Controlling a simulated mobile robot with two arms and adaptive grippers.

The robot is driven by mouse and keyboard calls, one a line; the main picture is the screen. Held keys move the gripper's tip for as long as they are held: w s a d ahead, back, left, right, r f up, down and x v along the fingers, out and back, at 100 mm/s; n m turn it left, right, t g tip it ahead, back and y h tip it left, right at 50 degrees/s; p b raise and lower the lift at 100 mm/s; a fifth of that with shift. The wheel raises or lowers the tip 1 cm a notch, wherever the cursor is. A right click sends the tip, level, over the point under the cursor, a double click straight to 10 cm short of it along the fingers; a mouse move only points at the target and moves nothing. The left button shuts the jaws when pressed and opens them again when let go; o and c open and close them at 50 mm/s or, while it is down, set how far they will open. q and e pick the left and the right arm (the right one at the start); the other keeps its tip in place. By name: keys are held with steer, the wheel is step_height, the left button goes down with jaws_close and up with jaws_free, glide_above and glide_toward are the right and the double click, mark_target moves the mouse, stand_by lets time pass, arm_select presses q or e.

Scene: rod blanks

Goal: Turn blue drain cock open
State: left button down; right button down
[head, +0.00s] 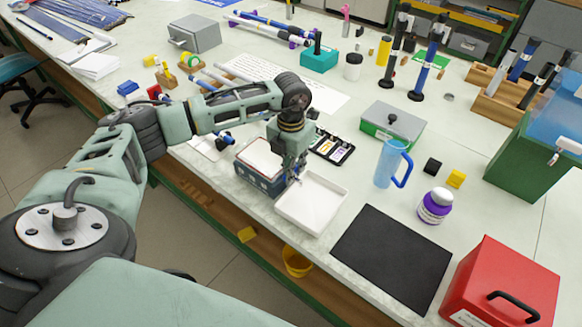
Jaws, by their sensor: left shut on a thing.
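My left gripper (292,178) points down beside the right end of a blue box with a pale top (262,162), just at the inner edge of a white tray (311,203). Its fingers are shut on a small part at that end of the box, which I take to be the blue drain cock. The fingers mostly hide that part, so I cannot tell how its handle is turned. My right gripper is not in view.
A black mat (392,256), a red box (503,285), a clear blue jug (391,164) and a purple-banded jar (435,205) stand to the right. A small black tray of items (331,147) lies behind the gripper. A yellow bucket (297,262) is below the table edge.

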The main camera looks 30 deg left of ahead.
arm_select(q)
steer(key=n, duration=0.3)
steer(key=n+b, duration=0.1)
steer(key=shift+d, duration=0.25)
steer(key=n, duration=0.6)
steer(key=n+b, duration=0.1)
steer(key=n, duration=0.2)
steer(key=shift+w+d, duration=0.3)
steer(key=shift+w, duration=0.1)
steer(key=shift+w+r+n, duration=0.1)
steer(key=shift+w+n, duration=0.1)
steer(key=shift+n, duration=2.2)
steer(key=c, duration=2)
jaws_free()
steer(key=shift+c, duration=0.2)
